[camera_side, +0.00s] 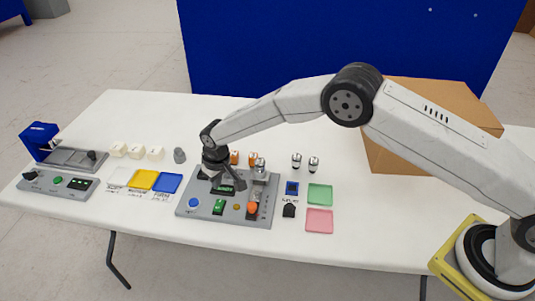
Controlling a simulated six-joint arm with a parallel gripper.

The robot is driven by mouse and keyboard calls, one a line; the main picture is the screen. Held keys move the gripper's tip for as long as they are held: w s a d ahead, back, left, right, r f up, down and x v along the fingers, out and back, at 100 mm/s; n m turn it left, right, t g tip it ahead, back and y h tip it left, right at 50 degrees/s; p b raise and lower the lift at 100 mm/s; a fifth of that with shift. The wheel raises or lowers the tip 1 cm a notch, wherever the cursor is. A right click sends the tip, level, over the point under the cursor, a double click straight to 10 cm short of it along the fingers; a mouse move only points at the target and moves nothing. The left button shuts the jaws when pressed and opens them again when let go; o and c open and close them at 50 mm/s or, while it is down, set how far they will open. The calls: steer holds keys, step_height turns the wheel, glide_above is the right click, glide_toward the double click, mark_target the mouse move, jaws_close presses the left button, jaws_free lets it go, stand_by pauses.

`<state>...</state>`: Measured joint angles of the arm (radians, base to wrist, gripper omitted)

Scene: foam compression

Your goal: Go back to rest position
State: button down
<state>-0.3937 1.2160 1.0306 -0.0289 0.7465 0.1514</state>
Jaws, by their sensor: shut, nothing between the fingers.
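My gripper (222,187) is shut and empty. It points down over the back left part of a grey control panel (183,212) and hides part of it. I cannot tell whether the fingers touch the panel. My arm reaches in from the right across the table.
A cardboard box (400,158) stands behind my arm. Green (320,194) and pink (319,220) trays lie right of the panel. White, yellow (143,180) and blue trays, pale foam blocks (136,152) and a blue press (39,136) are left.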

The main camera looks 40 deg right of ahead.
steer(key=shift+r, duration=0.3)
steer(key=shift+d+r, duration=0.1)
steer(key=shift+d, duration=0.1)
steer(key=s+d+r+m, duration=0.1)
steer(key=s+d+r, duration=0.8)
steer(key=d+r, duration=0.3)
steer(key=s+d+r+m, duration=0.1)
steer(key=s+d, duration=0.4)
steer(key=s, duration=0.5)
steer(key=s+d+r+m, duration=0.1)
steer(key=s+d+r, duration=0.1)
steer(key=s+d, duration=0.4)
steer(key=s, duration=0.4)
steer(key=shift+t, duration=0.4)
